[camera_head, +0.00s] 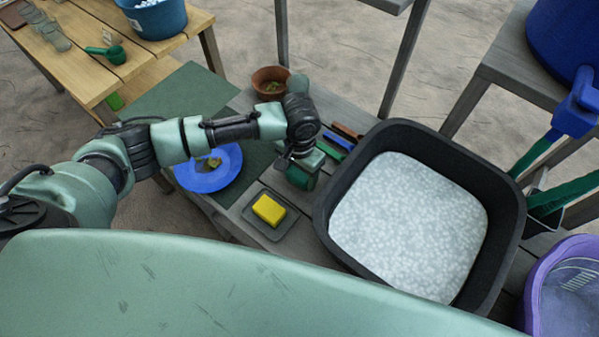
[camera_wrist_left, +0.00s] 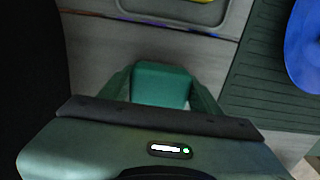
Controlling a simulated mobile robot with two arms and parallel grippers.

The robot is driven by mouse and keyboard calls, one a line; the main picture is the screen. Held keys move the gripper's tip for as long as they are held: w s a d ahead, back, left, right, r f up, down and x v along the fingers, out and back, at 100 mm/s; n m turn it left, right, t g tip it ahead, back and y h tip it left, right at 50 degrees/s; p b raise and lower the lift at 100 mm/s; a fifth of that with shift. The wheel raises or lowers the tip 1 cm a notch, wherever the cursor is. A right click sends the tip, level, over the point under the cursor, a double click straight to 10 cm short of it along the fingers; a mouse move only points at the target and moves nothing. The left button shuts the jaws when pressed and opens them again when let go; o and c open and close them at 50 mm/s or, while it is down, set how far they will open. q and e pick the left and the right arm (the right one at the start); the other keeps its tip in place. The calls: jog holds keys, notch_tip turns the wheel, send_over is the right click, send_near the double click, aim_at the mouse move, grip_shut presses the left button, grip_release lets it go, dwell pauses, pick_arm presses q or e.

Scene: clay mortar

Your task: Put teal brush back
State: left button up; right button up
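A teal block (camera_wrist_left: 162,85), which I take to be the teal brush, sits between the fingers of my left gripper (camera_wrist_left: 162,92) in the left wrist view. The fingers lie against both of its sides, so the gripper appears shut on it. In the head view my left gripper (camera_head: 300,178) points down at the grey table, between the blue plate and the dark tub. The arm and hand hide most of the brush there, and I cannot tell whether it touches the table. My right gripper is not in view.
A yellow sponge (camera_head: 268,209) lies on a small grey tray (camera_head: 282,229). A blue plate (camera_head: 230,180) is to the left, a dark tub (camera_head: 330,222) to the right. Several brushes (camera_head: 338,140) lie behind the gripper, near a terracotta bowl (camera_head: 257,84).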

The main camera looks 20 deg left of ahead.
aim_at(300, 172)
pick_arm(q)
jog(key=shift+o, duration=1.4)
jog(key=shift+r, duration=0.15)
notch_tip(300, 172, up, 12)
